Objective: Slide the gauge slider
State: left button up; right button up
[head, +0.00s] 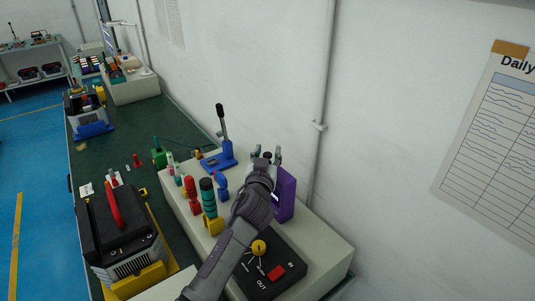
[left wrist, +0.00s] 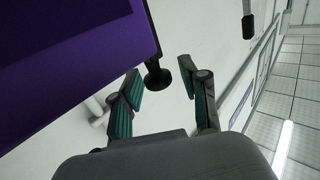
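A purple upright panel (head: 285,195), which looks like the gauge, stands on the pale bench box beside my left gripper (head: 267,152). In the left wrist view the purple panel (left wrist: 70,55) fills the upper left. A black knob on a short stem (left wrist: 157,77), seemingly the slider, sticks out at its edge. My left gripper (left wrist: 160,70) is open, with one green-padded finger on each side of the knob. A gap shows between the knob and the right finger; contact with the left finger is unclear. My right gripper is not in view.
The pale box (head: 325,245) also carries a black panel with a yellow knob (head: 258,247) and red button (head: 276,272), coloured handles, and a blue-based lever (head: 222,140). A wall with a pipe (head: 322,110) is close behind. A black case (head: 118,225) stands left.

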pick_arm(q)
jog(key=c, duration=0.5)
grip_shut()
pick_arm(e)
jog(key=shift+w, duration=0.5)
pick_arm(q)
notch_tip(320, 180, up, 6)
jog(key=p, duration=0.3)
jog(key=shift+f, duration=0.1)
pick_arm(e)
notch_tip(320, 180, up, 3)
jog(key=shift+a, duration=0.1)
pick_arm(q)
jog(key=o, duration=0.7)
grip_release()
jog(key=shift+f, duration=0.1)
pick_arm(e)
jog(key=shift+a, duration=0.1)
